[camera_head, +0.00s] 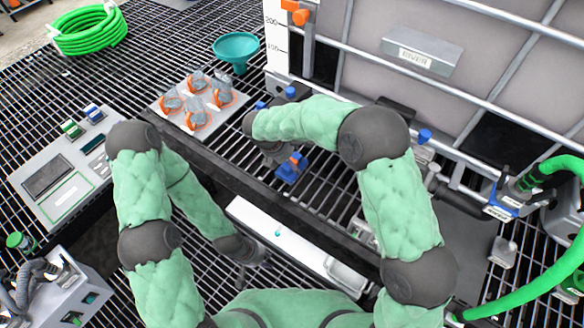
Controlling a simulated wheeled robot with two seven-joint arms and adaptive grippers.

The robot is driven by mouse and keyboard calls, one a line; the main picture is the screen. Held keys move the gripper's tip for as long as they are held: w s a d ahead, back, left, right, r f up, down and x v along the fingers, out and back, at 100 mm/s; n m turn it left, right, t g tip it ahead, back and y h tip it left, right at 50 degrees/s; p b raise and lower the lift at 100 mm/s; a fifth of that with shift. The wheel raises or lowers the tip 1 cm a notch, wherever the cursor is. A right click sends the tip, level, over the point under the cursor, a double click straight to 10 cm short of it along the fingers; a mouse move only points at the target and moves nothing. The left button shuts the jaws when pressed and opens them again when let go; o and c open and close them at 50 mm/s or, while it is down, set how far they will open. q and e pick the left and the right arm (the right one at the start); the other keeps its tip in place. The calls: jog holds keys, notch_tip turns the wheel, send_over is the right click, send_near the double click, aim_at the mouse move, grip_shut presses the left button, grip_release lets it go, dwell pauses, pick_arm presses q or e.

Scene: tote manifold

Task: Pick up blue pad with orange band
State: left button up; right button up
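A small blue pad with an orange band (290,171) shows on the dark grating at the centre, beyond the dark beam. My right arm arches over from the right, and its wrist bends down just left of the pad. My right gripper (276,152) is small and mostly hidden under that forearm; it is close to the pad, but I cannot tell whether it touches or holds it. My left gripper (257,256) points down beside the white ledge, well nearer to me than the pad. Its fingers are too hidden to read.
A white plate (160,107) with several orange-ringed parts lies left of the pad, with a teal funnel (236,46) behind it. A caged tote (360,45) stands at the back right. A control panel (28,178) is at left. Green hoses lie at back left and right.

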jog(key=shift+c, duration=0.2)
jog(key=c, duration=1.2)
jog(key=shift+s, duration=0.1)
jog(key=shift+r, duration=0.1)
